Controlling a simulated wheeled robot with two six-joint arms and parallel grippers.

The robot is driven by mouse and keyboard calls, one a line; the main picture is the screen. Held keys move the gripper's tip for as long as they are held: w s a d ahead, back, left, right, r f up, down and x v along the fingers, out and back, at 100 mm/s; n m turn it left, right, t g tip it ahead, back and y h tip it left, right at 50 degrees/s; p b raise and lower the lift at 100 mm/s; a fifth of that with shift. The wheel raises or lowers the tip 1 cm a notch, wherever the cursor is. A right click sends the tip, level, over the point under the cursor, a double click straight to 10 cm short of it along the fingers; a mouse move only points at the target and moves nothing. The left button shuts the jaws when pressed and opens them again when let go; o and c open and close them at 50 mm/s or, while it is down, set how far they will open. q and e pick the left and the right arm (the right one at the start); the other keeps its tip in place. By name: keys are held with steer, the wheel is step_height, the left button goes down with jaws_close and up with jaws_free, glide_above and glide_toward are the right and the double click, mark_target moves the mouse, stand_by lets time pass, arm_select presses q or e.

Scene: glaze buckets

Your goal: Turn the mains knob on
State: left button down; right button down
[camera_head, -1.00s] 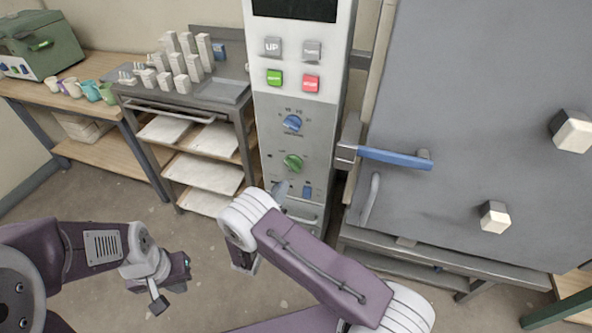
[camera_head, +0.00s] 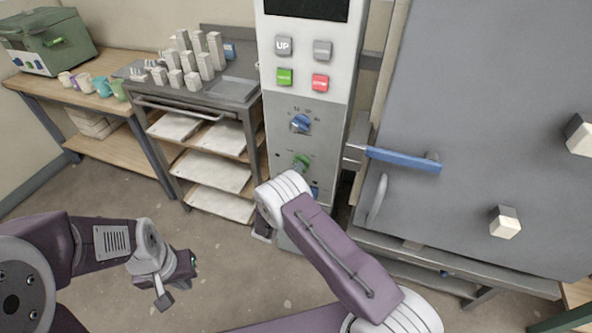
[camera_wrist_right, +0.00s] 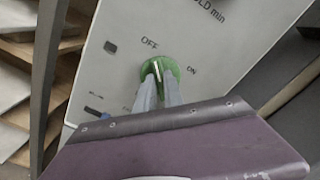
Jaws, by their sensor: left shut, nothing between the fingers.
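The mains knob is green, on the lower front of the grey control panel, in the head view (camera_head: 301,161) and the right wrist view (camera_wrist_right: 159,72). OFF and ON are printed around it, and its ridge points roughly towards OFF. My right gripper (camera_wrist_right: 160,80) has its two fingertips at the knob, one on each side of the ridge. I cannot tell whether they press on it. In the head view my right wrist hides these fingers. My left gripper (camera_head: 164,298) is shut and empty, low on the left, away from the panel.
A blue knob (camera_head: 300,123) and several push buttons sit above on the panel (camera_head: 285,150). The kiln door (camera_head: 480,130) with a blue-handled latch (camera_head: 403,159) is to the right. A cart with shelves (camera_head: 215,174) stands to the left. The floor in front is clear.

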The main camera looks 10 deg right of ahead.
steer(key=shift+m, duration=0.3)
steer(key=shift+s+d+f+m+b, duration=0.1)
steer(key=shift+m+b, duration=2.35)
steer(key=shift+m, duration=1.9)
steer(key=shift+s+d+m+b, duration=0.1)
steer(key=shift+m+b, duration=2.3)
steer(key=shift+m, duration=1.95)
steer(key=c, duration=1.4)
jaws_free()
steer(key=shift+c, duration=0.2)
steer(key=shift+a, duration=0.1)
